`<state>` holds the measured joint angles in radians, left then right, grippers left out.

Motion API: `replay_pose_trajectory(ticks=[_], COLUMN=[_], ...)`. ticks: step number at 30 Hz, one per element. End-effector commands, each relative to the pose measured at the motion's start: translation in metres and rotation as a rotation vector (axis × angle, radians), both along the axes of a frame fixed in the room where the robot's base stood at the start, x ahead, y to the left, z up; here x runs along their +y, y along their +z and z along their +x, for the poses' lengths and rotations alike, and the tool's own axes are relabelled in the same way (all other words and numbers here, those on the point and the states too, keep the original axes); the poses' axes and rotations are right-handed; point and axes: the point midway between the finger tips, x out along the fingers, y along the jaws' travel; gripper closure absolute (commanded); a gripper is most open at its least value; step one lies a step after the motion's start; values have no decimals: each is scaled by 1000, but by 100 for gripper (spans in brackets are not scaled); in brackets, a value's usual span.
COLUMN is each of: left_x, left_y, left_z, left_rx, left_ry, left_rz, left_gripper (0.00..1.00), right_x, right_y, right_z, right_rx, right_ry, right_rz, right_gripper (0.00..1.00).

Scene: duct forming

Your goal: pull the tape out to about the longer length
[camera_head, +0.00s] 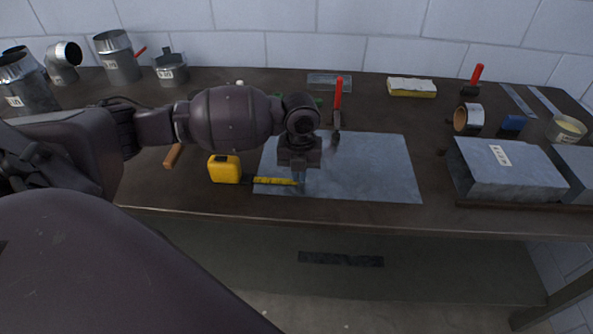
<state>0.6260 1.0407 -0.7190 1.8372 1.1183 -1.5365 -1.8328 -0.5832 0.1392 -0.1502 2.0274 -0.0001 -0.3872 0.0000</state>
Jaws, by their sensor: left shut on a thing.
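A yellow tape measure (224,169) stands on the table at the left edge of a flat grey metal sheet (375,165). A short length of its yellow tape (273,181) extends right, over the left part of the sheet. My left gripper (299,181) points down over the sheet and is shut on the tape's free end. Its fingers partly hide that end. The markings on the tape are too small to read. My right gripper is not in view.
Grey metal blocks (502,165) lie at right. A tape roll (468,118) and a yellow sponge (411,87) are behind. Metal duct pieces (117,58) stand at back left. The sheet's right part is clear.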

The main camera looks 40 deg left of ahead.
Motion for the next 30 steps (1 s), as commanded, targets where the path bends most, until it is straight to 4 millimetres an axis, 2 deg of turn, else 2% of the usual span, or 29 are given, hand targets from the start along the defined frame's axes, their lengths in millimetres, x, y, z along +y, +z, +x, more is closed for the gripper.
replay_pose_trajectory(ticks=[5, 18, 24, 30], left_x=[-30, -129, -156, -166], left_y=[2, 1, 0, 1], left_z=[18, 79, 96, 102], left_rx=[-6, -4, -2, -3], left_ry=[-3, -3, -1, 0], left_rz=[-4, -3, -2, -1], left_gripper=[100, 100, 100, 100], right_x=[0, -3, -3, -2], right_y=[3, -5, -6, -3], right_z=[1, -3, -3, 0], right_rx=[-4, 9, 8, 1], right_ry=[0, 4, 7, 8], right_rz=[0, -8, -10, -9], right_gripper=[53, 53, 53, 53])
